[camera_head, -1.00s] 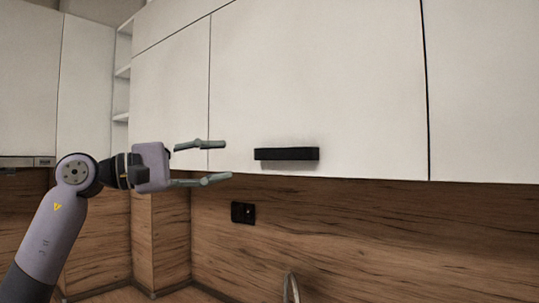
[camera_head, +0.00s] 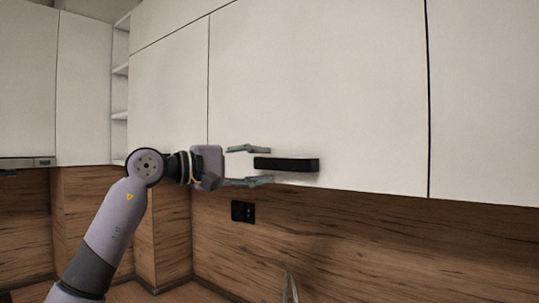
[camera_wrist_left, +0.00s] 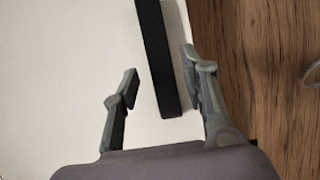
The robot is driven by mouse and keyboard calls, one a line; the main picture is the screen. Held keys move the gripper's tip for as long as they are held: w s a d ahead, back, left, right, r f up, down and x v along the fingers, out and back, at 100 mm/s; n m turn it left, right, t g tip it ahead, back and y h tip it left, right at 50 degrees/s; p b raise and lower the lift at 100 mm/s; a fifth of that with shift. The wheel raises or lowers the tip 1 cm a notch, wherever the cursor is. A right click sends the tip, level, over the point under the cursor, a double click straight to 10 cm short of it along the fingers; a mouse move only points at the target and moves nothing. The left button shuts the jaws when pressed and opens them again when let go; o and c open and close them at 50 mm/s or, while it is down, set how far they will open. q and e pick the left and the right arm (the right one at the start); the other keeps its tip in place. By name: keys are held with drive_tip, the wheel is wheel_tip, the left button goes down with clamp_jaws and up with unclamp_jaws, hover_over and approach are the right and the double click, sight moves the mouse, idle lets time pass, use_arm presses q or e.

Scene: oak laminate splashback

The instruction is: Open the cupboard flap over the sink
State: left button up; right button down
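The cupboard flap (camera_head: 320,85) is a wide white panel, and it hangs closed. Its black bar handle (camera_head: 287,164) sits near the lower edge. My left gripper (camera_head: 262,166) is open at the handle's left end, one finger above and one below the handle's level. In the left wrist view, the handle (camera_wrist_left: 157,60) reaches between the spread fingers of my left gripper (camera_wrist_left: 160,85), nearer the right finger. I cannot tell whether that finger touches it. The sink is hidden; a curved metal piece like a tap (camera_head: 290,288) shows at the bottom. My right gripper is not in view.
A black wall socket (camera_head: 243,211) is on the oak splashback (camera_head: 370,240) below the flap. Closed white cupboards (camera_head: 480,100) flank the flap. Open shelves (camera_head: 120,90) are at the left. The space before the handle's right side is clear.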

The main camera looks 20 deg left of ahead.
use_arm(q)
drive_tip(key=shift+p+x, duration=0.45)
drive_tip(key=shift+x, duration=1.05)
clamp_jaws()
